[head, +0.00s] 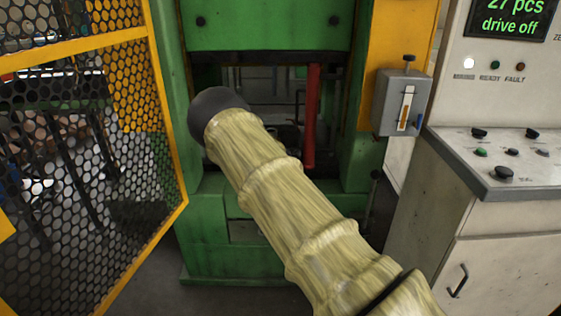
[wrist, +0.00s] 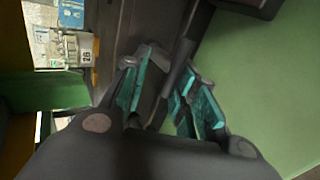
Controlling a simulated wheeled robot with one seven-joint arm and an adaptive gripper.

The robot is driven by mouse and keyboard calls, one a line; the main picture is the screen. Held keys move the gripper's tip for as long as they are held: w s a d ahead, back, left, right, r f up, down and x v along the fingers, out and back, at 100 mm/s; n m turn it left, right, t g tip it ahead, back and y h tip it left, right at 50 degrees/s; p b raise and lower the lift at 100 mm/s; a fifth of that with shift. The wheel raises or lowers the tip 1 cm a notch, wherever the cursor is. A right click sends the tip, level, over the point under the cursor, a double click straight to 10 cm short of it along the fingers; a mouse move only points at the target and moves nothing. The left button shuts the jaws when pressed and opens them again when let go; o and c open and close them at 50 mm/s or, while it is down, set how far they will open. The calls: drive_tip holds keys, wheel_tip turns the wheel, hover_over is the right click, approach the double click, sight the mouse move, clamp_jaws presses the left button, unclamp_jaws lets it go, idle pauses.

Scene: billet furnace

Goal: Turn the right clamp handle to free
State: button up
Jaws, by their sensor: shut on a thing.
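In the wrist view my gripper (wrist: 168,78) has its two teal-padded fingers around a dark bar, which looks like the right clamp handle (wrist: 184,52). The handle runs slantwise from the upper right down between the fingers, and its gripped end is partly hidden by them. In the head view my sleeved arm reaches into the green press opening. There my gripper and the clamp handle are hidden behind the arm.
A red bar (head: 312,115) hangs upright at the right of the press (head: 265,28) opening. A yellow-framed mesh guard (head: 158,55) stands at left. A grey lever box (head: 402,102) and a control cabinet (head: 510,230) are at right. A green wall (wrist: 265,85) lies close beside my gripper.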

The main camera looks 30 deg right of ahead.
drive_tip(key=o, duration=1)
drive_tip(key=shift+d+f, duration=0.1)
drive_tip(key=shift+f, duration=0.15)
drive_tip(key=shift+o, duration=0.2)
drive_tip(key=shift+r, duration=0.1)
drive_tip(key=shift+r, duration=0.1)
drive_tip(key=shift+s+a+r, duration=0.3)
drive_tip(key=shift+s+a, duration=0.15)
drive_tip(key=v, duration=1)
drive_tip(key=shift+s, duration=0.35)
drive_tip(key=shift+r, duration=0.1)
